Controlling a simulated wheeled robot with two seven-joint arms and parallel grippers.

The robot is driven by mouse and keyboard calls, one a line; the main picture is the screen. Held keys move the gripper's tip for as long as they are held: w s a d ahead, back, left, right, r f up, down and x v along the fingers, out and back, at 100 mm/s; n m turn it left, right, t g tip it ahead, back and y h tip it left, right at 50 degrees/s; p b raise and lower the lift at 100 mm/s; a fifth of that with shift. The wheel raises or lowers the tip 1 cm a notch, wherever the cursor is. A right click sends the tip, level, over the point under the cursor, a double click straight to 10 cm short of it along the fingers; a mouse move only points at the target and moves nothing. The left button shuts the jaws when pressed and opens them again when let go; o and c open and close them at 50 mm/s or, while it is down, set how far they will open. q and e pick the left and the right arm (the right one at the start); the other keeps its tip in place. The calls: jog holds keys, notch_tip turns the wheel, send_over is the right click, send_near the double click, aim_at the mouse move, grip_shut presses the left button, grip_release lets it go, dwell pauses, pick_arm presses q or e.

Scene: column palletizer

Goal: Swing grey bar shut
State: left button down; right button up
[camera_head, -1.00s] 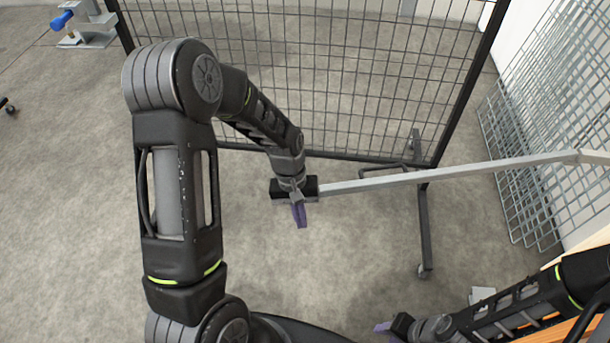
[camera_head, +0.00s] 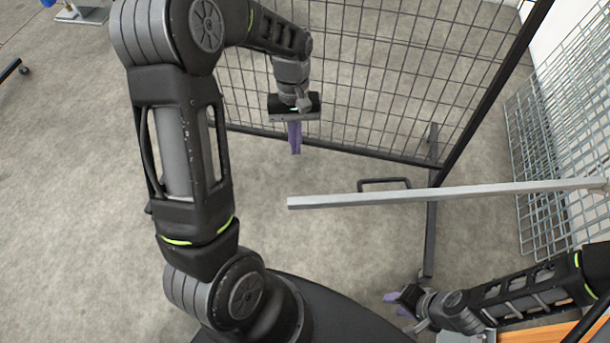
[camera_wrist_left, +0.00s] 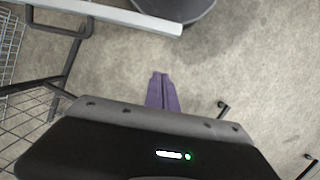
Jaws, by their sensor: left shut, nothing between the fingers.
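The grey bar (camera_head: 430,195) reaches in from the right side, and its free end lies near the middle of the head view. It also crosses the top left of the left wrist view (camera_wrist_left: 110,14). My left gripper (camera_head: 295,151) is beyond the bar's free end, apart from it. Its purple fingers (camera_wrist_left: 162,92) are together with nothing between them. My right gripper (camera_head: 396,304) is low at the right, on the near side of the bar and apart from it. Its purple fingers are small and partly hidden, and I cannot tell their gap.
A grey wire panel (camera_head: 560,130) leans at the right wall. The floor around the bar's free end is clear.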

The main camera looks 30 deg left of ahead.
pick_arm(q)
jog(key=s+d+f+p, duration=0.1)
jog(key=s+d+f, duration=0.1)
jog(key=f, duration=0.3)
jog(key=s+d+f+p, duration=0.1)
jog(key=s+f, duration=0.2)
jog(key=f, duration=0.1)
jog(key=shift+s+d+f, duration=0.3)
jog(key=shift+d+f, duration=0.05)
jog(key=shift+d, duration=0.05)
jog(key=shift+d, duration=0.1)
dwell(0.4)
